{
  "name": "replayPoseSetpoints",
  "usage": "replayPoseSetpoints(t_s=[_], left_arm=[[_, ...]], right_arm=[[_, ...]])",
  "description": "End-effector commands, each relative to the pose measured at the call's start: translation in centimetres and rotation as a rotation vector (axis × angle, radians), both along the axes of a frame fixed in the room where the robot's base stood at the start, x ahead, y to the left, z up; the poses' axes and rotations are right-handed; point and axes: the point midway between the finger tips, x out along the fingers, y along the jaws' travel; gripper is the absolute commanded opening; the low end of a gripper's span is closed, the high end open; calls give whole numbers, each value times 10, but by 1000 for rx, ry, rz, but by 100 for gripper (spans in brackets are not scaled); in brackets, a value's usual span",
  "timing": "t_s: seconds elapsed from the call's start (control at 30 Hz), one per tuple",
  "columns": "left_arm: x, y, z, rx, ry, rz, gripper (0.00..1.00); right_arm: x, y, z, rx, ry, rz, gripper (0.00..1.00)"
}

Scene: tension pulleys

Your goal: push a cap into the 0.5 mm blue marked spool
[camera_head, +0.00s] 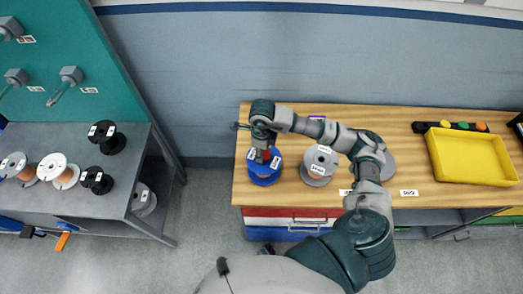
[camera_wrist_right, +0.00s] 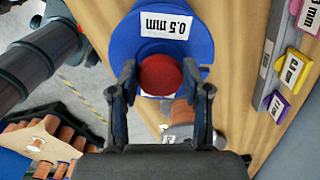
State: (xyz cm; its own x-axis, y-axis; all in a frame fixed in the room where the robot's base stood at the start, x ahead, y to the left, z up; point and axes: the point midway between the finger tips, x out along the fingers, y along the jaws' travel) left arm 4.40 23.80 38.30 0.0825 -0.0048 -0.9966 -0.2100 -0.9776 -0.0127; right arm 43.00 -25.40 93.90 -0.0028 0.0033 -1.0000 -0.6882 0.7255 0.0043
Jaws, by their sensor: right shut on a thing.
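The blue spool (camera_head: 264,179) stands on the left part of the wooden bench and carries a white label. In the right wrist view the blue spool (camera_wrist_right: 125,42) fills the top, and its label reads 0.5 mm. My right gripper (camera_head: 263,144) is directly over the spool, pointing down. In the right wrist view my right gripper (camera_wrist_right: 160,80) is shut on a round red cap (camera_wrist_right: 161,74), held between both fingertips in front of the spool's middle. Whether the cap touches the spool cannot be told. My left gripper is not in view.
A grey spool (camera_head: 318,172) stands close to the right of the blue one. A yellow bin (camera_head: 470,172) and a black holder with coloured caps (camera_head: 461,126) are at the right. A grey side table (camera_head: 110,205) with several spools stands left, across a floor gap. The bench middle has bare wood.

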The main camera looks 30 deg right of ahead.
Motion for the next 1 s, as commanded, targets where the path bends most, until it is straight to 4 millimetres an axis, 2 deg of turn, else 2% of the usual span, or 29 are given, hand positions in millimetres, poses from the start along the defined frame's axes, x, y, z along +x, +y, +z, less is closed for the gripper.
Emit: replayPoseSetpoints(t_s=[0.53, 1.0], left_arm=[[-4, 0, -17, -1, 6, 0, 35], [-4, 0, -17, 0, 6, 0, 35]], right_arm=[[0, -2, -21, -1, 1, 0, 26], [0, -2, -21, -1, 1, 0, 26]])
